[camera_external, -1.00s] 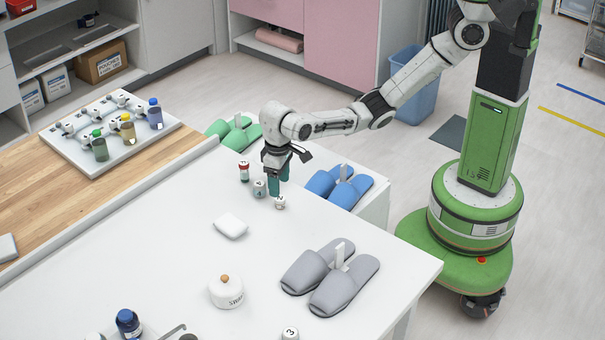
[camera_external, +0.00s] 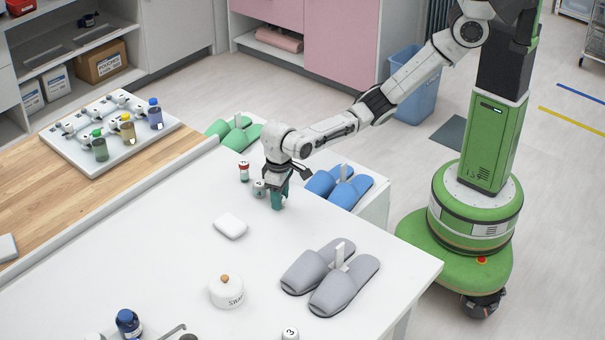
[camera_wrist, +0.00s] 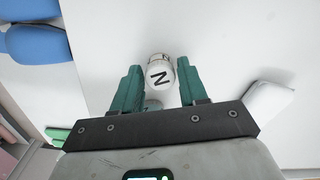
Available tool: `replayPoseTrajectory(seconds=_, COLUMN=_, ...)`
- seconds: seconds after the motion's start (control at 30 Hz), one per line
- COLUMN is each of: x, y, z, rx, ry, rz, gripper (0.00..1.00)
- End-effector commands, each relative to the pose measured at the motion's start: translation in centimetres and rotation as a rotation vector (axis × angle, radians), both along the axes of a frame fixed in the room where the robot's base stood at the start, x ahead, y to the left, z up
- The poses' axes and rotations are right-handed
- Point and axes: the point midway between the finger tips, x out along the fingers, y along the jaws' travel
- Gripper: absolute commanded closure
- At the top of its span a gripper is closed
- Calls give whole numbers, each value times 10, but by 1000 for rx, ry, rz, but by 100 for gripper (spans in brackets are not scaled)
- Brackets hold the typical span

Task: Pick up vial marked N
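The vial marked N (camera_wrist: 160,76) shows its white cap, with a black letter, between the fingertips in the wrist view. My gripper (camera_wrist: 160,82) has its two green fingers apart, one on each side of the cap, with narrow gaps; no firm contact shows. In the external view my gripper (camera_external: 279,198) points down at the white table, and its fingers hide the vial there.
A grey-capped vial (camera_external: 259,188) stands close left of my gripper, and a red-capped vial (camera_external: 244,171) stands behind it. A white block (camera_external: 231,226) and grey slippers (camera_external: 331,278) lie nearer the front. Blue slippers (camera_external: 338,186) are to the right.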

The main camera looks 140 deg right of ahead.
Motion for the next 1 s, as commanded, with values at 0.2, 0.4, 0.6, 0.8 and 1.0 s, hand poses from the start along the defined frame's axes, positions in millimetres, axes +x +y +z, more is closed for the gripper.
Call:
replayPoseTrajectory(seconds=0.2, x=0, y=0, z=0, rx=0, ry=0, rz=0, gripper=79)
replayPoseTrajectory(seconds=0.4, x=0, y=0, z=0, rx=0, ry=0, rz=0, gripper=96)
replayPoseTrajectory(seconds=0.6, x=0, y=0, z=0, rx=0, ry=0, rz=0, gripper=96)
replayPoseTrajectory(seconds=0.8, x=0, y=0, z=7, rx=0, ry=-1, rz=0, gripper=96)
replayPoseTrajectory(seconds=1.0, x=-1, y=2, z=34, rx=2, ry=-3, rz=1, gripper=96)
